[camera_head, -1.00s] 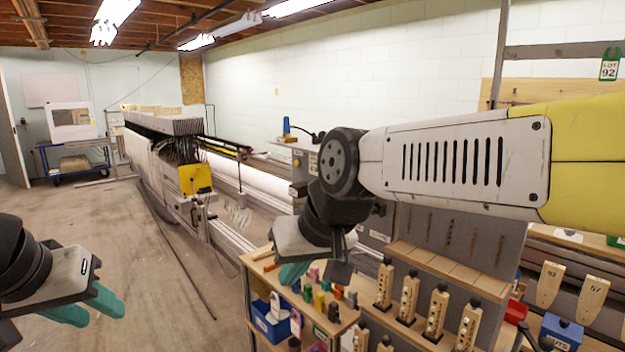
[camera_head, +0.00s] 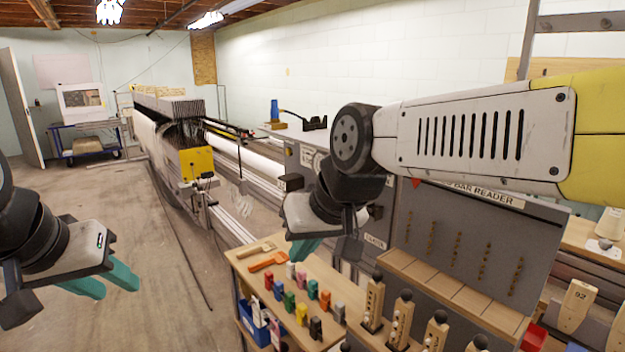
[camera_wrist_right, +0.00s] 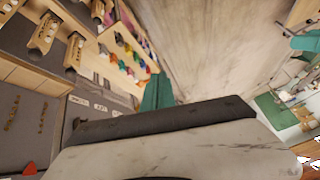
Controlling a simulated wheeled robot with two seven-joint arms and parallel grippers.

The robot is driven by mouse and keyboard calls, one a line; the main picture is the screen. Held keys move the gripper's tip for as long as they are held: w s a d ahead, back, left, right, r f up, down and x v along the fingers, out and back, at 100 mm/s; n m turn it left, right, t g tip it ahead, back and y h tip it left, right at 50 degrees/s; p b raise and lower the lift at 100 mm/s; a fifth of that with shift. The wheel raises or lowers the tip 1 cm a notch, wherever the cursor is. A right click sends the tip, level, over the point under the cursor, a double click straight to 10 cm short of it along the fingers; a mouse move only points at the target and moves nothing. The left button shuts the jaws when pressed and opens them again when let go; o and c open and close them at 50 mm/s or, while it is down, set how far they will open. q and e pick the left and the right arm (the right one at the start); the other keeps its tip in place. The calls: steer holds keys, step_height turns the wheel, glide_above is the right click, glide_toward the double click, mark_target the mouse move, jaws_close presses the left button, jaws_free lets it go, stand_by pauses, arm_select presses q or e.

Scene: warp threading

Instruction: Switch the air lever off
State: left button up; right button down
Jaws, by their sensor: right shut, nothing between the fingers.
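I cannot pick out the air lever for certain in these views. A small red piece (camera_head: 416,182) shows on the upper edge of the grey panel (camera_head: 470,235), just below my right forearm; a red piece also shows at the lower left of the right wrist view (camera_wrist_right: 30,168). My right gripper (camera_head: 303,250) is shut and empty, its teal fingers pointing down in front of the panel's left part, above the far side of the wooden bench. Its wrist covers part of the panel. My left gripper (camera_head: 118,284) hangs open and empty over the floor at the left.
The wooden bench (camera_head: 247,268) holds several coloured pegs and an orange-handled tool (camera_head: 267,262). Wooden pieces with black knobs (camera_head: 373,305) stand at its right. The long loom with a yellow end box (camera_head: 195,162) stands behind. Floor at left is open.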

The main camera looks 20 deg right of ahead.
steer(key=w+d+r+m+g+h, duration=0.1)
steer(key=w+d+m+h, duration=0.2)
steer(key=w, duration=0.7)
steer(key=w+d+r+m+h, duration=0.2)
steer(key=w+d+m+h, duration=0.2)
steer(key=w, duration=0.6)
steer(key=w+d+r+m+g+h, duration=0.1)
steer(key=w+d+m+h, duration=0.2)
steer(key=w, duration=0.8)
steer(key=d+m, duration=0.2)
steer(key=shift+d+r+m+g, duration=0.25)
steer(key=shift+r+m+g, duration=0.05)
steer(key=shift+r+m, duration=0.1)
steer(key=x, duration=1)
steer(key=shift+d, duration=0.2)
steer(key=shift+h, duration=0.3)
